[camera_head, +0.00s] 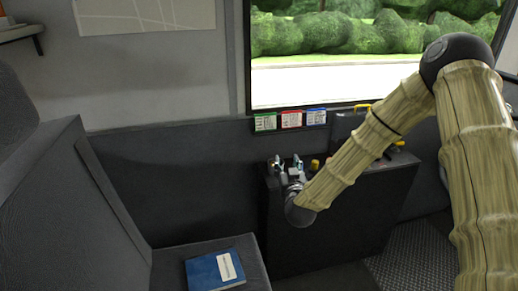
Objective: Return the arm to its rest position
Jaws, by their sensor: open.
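My arm (360,150), with a bamboo-like surface and dark joints, comes in from the right and bends down to the left. My gripper (288,163) is at its end, over the left part of a dark cabinet top under the window. Its two small fingers point up and away and stand apart, with nothing seen between them. I cannot tell whether the gripper touches the cabinet.
The dark cabinet (330,235) bears a yellow object (315,164) and other items partly hidden by my arm. Green, red and blue labelled cards (290,119) hang below the window. A seat (215,262) at left holds a blue book (215,271).

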